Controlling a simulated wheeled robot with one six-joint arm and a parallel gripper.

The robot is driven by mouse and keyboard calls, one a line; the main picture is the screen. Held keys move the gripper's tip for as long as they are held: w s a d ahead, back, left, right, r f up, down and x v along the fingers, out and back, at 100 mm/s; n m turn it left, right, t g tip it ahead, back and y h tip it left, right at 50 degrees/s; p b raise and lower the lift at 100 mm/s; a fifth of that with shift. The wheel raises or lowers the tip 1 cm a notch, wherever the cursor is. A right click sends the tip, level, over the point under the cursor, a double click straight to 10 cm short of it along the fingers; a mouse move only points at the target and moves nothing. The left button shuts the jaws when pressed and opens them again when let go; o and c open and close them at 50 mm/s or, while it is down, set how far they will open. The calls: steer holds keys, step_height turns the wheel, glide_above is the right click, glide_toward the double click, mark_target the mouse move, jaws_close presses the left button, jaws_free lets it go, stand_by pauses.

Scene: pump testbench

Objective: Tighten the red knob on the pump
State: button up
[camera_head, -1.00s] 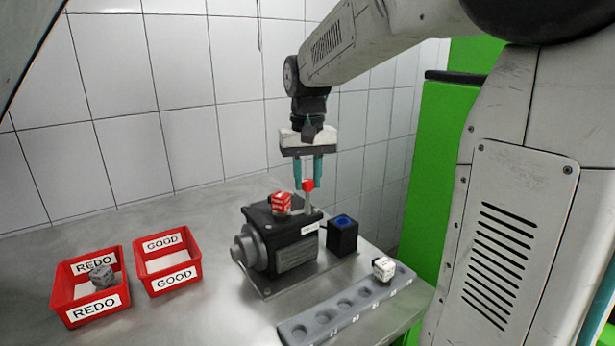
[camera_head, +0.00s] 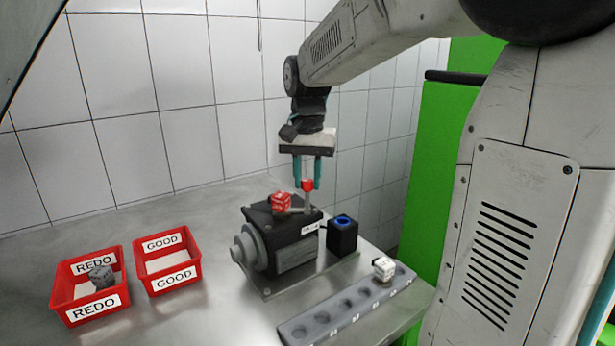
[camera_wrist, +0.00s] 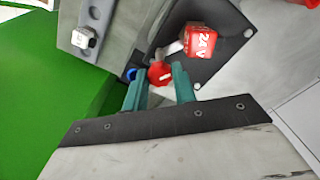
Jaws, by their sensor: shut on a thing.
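The pump (camera_head: 288,256) is a dark block with a grey round end, standing on a plate on the metal table. Its small red knob (camera_head: 307,184) is at the top of a thin upright stem at the back of the pump. My gripper (camera_head: 307,187) points down with its teal fingers shut on the knob, one on each side. In the wrist view the round red knob (camera_wrist: 160,74) shows a pale mark and sits between the fingertips (camera_wrist: 159,80).
A red cube (camera_head: 281,202) marked 24 V is on the pump. A black box with a blue top (camera_head: 342,236) stands to the right. A grey slotted tray (camera_head: 330,318) holds a white cube (camera_head: 384,267). Red REDO (camera_head: 93,313) and GOOD (camera_head: 174,282) bins are left.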

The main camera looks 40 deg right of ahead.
steer(key=o, duration=1)
step_height(320, 180, up, 8)
steer(key=shift+f, duration=0.1)
stand_by(0.4)
steer(key=shift+f+n, duration=0.1)
steer(key=shift+n, duration=0.2)
steer(key=s+a+f+n, duration=0.3)
steer(key=s+f, duration=0.1)
steer(key=s, duration=0.4)
steer(key=s+a+f+n+t, duration=0.1)
steer(key=s+a+f+n, duration=0.1)
steer(key=s, duration=0.6)
steer(key=s+a+f+n, duration=0.3)
steer(key=s+a+f, duration=0.2)
steer(key=s, duration=0.3)
steer(key=shift+f+n, duration=0.3)
steer(key=shift+f, duration=0.25)
